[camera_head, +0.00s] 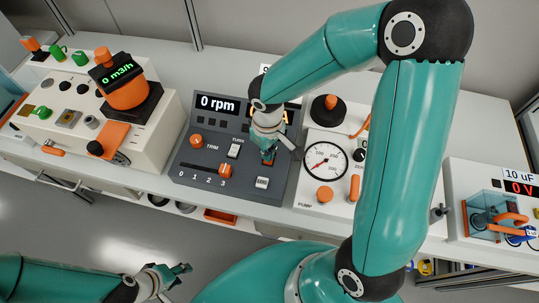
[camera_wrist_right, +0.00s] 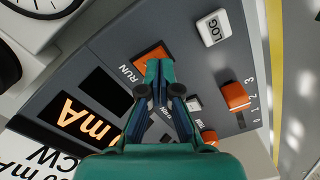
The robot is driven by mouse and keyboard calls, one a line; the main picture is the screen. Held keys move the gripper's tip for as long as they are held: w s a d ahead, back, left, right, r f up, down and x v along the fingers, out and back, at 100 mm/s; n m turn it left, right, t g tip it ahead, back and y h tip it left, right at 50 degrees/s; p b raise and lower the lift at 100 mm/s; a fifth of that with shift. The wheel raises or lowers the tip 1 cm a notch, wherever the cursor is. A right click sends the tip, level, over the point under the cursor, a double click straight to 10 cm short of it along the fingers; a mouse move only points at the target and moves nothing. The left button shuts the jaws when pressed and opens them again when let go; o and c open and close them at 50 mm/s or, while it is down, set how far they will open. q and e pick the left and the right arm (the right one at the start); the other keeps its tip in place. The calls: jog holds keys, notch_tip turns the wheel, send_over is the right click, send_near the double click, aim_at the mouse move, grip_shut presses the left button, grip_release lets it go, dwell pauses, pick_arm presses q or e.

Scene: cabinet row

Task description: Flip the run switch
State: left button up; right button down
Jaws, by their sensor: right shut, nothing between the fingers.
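The orange run switch (camera_wrist_right: 148,58) sits on the dark grey control panel (camera_head: 183,163), with the RUN label beside it in the right wrist view. My right gripper (camera_head: 268,158) is over this panel in the head view, and its fingers cover most of the switch there. In the wrist view the closed fingertips of my right gripper (camera_wrist_right: 160,68) overlap the edge of the switch. I cannot tell whether they touch it. Nothing is between the fingers. My left gripper (camera_head: 172,277) is low in the head view, away from the panel, with its fingers apart and empty.
A flow-meter console (camera_head: 60,90) stands left, a pump gauge panel (camera_head: 310,197) right.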

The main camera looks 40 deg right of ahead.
jog(key=shift+f+b, duration=0.9)
dwell(0.3)
jog(key=shift+r, duration=0.15)
jog(key=shift+r+p, duration=2.55)
jog(key=shift+r, duration=0.85)
